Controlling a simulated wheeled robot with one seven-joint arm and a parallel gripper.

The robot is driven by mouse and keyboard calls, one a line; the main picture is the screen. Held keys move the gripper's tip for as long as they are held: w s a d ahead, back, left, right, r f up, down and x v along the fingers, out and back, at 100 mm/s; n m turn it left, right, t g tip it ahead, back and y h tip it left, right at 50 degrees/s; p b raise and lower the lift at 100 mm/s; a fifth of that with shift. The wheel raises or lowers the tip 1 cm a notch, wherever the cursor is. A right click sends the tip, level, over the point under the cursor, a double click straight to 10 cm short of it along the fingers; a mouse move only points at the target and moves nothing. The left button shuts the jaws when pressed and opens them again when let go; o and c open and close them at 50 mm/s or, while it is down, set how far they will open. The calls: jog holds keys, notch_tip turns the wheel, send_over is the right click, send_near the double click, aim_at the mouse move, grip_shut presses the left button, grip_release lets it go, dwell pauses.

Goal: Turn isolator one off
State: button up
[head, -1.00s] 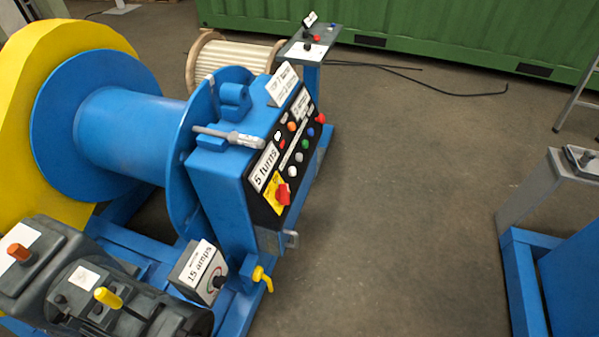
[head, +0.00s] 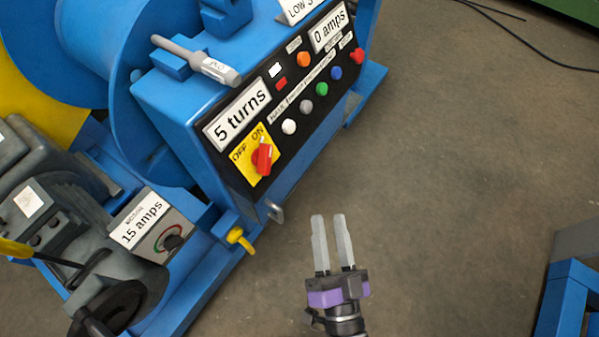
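The isolator is a red rotary handle (head: 262,159) on a yellow plate (head: 245,167) marked OFF at left and ON at right. The plate is at the lower left of the black control panel (head: 290,125) on the blue machine. The red handle stands nearly upright, its upper end toward the ON mark. My gripper (head: 330,217) is in the lower middle of the head view, below and to the right of the isolator. Its two grey fingers are apart with a narrow gap, empty, pointing up the picture.
The panel has a "5 turns" display (head: 237,114), a "0 amps" display (head: 329,27), several coloured buttons and a red knob (head: 357,56). A "15 amps" box (head: 150,228) stands lower left.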

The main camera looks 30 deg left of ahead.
aim_at(269, 166)
jog(key=w+a+y+b, duration=0.1)
jog(key=a, duration=0.4)
jog(key=w+a+g+y+b, duration=0.1)
jog(key=w+a, duration=0.1)
jog(key=a, duration=0.3)
jog(key=w+a+y+b, duration=0.1)
jog(key=a, duration=0.5)
jog(key=shift+w+r+y, duration=0.2)
jog(key=shift+w+y, duration=0.05)
jog(key=shift+y, duration=0.05)
jog(key=shift+x, duration=0.85)
jog(key=shift+c, duration=0.5)
grip_shut()
